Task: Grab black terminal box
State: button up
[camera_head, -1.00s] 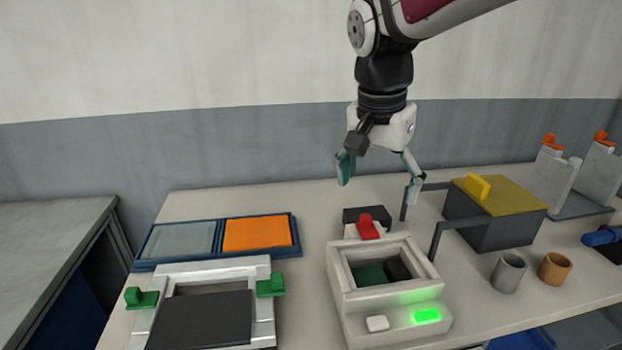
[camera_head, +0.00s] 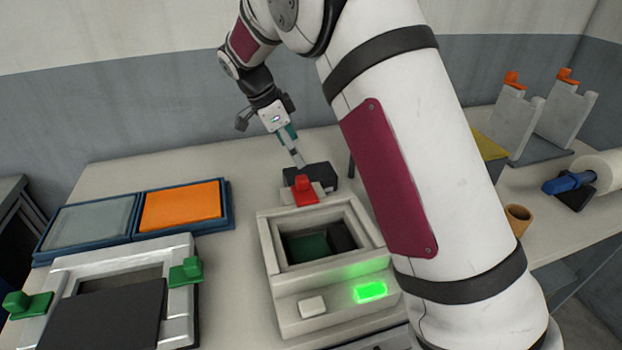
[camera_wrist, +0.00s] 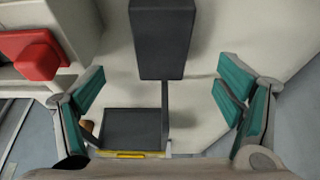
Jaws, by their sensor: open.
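The black terminal box (camera_head: 322,174) looks to be the dark block behind the red-knobbed clamp of the grey machine. In the wrist view the dark block (camera_wrist: 162,40) lies at the top centre, between the lines of the two fingers. My gripper (camera_head: 297,160) points down just above or behind the block in the head view; contact cannot be told there. In the wrist view my gripper (camera_wrist: 162,95) has its teal-padded fingers wide apart, with nothing between the pads. My arm hides part of the table to the right.
The red knob (camera_wrist: 35,55) is close to the left finger in the wrist view. The grey machine (camera_head: 290,300) with a lit green button stands in front. Trays with a grey and an orange panel (camera_head: 180,207) lie left. A brown cup (camera_head: 518,219) stands right.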

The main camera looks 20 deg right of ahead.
aim_at(308, 172)
jog(key=x, duration=1)
jog(key=shift+w+d+f, duration=0.1)
jog(key=shift+w+f, duration=0.05)
jog(key=c, duration=1.8)
